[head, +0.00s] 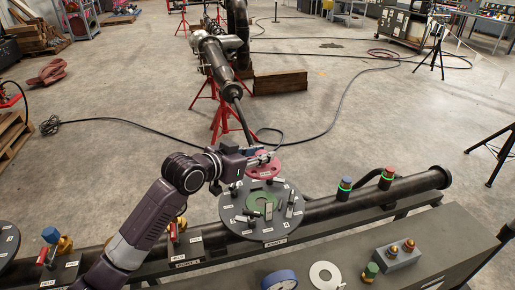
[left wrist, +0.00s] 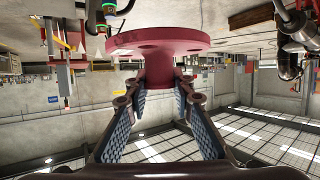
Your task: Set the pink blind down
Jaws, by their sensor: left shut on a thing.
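The pink blind (head: 263,170) is a round disc with holes and a stem. My left gripper (head: 264,157) is shut on its stem, and the disc hangs below the fingers. In the left wrist view the blind (left wrist: 158,40) fills the upper middle, with its stem between the two padded fingers of the left gripper (left wrist: 158,88). In the head view it overlaps the far edge of a dark round flange plate (head: 238,218); I cannot tell the gap. A green ring (head: 268,198) sits mid-plate. My right gripper is not in view.
Several small labelled metal pieces stand around the plate. A dark pipe (head: 405,188) runs behind the bench (head: 445,232).

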